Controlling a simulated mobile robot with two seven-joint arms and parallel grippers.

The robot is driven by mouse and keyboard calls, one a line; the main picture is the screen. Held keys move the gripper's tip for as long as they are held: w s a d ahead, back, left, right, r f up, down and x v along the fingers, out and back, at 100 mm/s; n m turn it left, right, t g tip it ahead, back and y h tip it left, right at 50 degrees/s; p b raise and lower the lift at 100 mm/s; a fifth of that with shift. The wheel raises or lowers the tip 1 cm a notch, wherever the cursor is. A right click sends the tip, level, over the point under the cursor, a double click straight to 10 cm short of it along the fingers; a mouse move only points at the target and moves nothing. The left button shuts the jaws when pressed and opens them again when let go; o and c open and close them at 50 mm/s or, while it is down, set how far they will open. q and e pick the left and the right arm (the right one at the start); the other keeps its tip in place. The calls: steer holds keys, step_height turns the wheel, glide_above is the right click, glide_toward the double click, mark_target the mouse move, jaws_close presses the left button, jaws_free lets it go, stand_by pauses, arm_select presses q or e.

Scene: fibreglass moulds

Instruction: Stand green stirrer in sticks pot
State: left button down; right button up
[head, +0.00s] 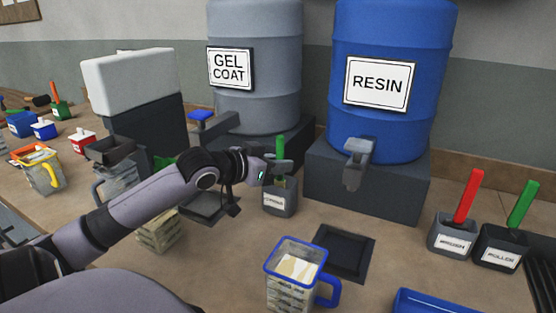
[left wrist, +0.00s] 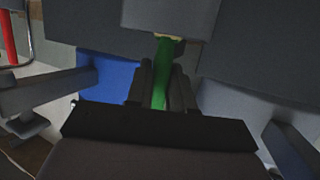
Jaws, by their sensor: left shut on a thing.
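My left gripper (head: 276,172) is shut on the green stirrer (head: 281,147), which is upright with its top above the fingers. In the left wrist view the green stirrer (left wrist: 160,88) runs between the two dark fingers (left wrist: 164,85). A small grey pot with a white label (head: 280,201) stands on the bench directly below the gripper; I take it for the sticks pot, but its label is too small to read surely. The fingers hide part of the stirrer, and I cannot tell how far its lower end is inside the pot. My right gripper is not in view.
The grey gel coat drum (head: 262,65) and blue resin drum (head: 390,75) stand behind, the resin tap (head: 357,165) to the right. A blue-rimmed jug (head: 294,279) is in front beside a dark square pad (head: 338,250). Two pots (head: 452,238) (head: 500,250) hold red and green handles.

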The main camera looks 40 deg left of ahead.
arm_select(q)
steer(key=shift+f, duration=0.15)
steer(key=c, duration=0.9)
jaws_free()
steer(key=shift+s, duration=0.1)
steer(key=v, duration=0.7)
